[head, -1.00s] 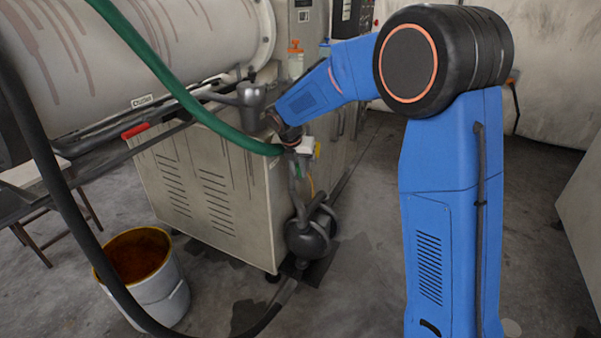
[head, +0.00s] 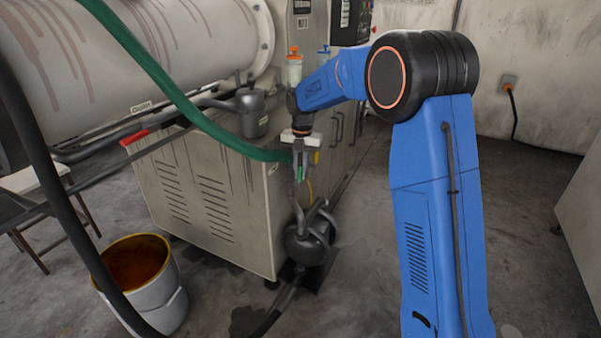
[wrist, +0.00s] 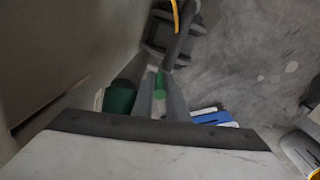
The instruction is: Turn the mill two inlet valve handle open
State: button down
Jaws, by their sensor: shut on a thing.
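My gripper (head: 299,170) points down in front of the near corner of the beige mill cabinet (head: 215,195). Its fingers, also seen in the wrist view (wrist: 160,92), are shut on a small green handle (wrist: 160,84). That handle shows as a sliver in the head view (head: 299,174); the fingers hide most of it. It sits by the upright pipe above a dark round pump (head: 309,240). Which way the handle is turned cannot be told. A red handle (head: 134,137) lies on the pipework at left, away from my gripper.
A green hose (head: 190,110) runs down to the valve area, close beside my gripper; it also shows in the wrist view (wrist: 118,98). A black hose (head: 50,180) crosses the left side. A bucket (head: 150,297) of orange-brown liquid stands on the floor. Floor at right is clear.

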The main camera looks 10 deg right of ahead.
jog(key=c, duration=1.7)
grip_release()
jog(key=shift+c, duration=0.2)
notch_tip(320, 180, up, 17)
jog(key=shift+d+r, duration=0.15)
jog(key=shift+d, duration=0.05)
